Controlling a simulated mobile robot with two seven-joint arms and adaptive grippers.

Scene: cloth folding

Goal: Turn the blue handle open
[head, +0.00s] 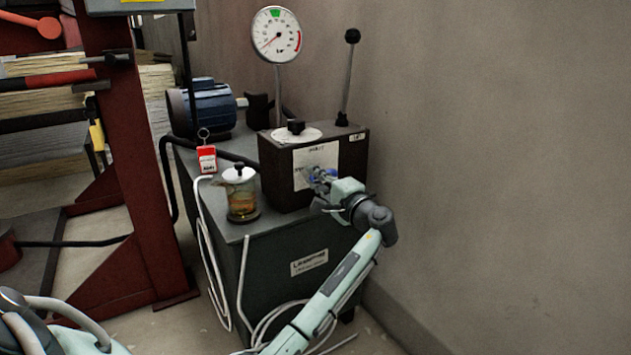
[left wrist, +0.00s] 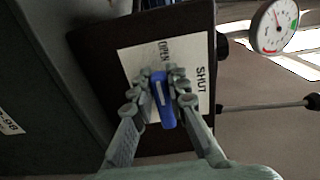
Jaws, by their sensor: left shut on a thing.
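The blue handle (left wrist: 162,103) is on the front of a dark box (head: 350,152), over a white label plate (left wrist: 136,62) marked OPEN and SHUT. In the left wrist view it stands nearly upright, between the two fingers of my left gripper (left wrist: 164,80). The fingers are closed on its sides. OPEN is printed beyond the handle's upper end and SHUT is to its right. In the head view my left gripper (head: 320,180) is at the box front and hides most of the handle. My right gripper is not in view.
The box stands on a grey cabinet (head: 300,245) beside a glass jar (head: 240,195), a red tag (head: 207,158) and a blue motor (head: 208,107). A gauge (head: 276,34) and a lever (head: 348,75) rise behind. A wall is close on the right. Pale hoses (head: 208,250) hang in front.

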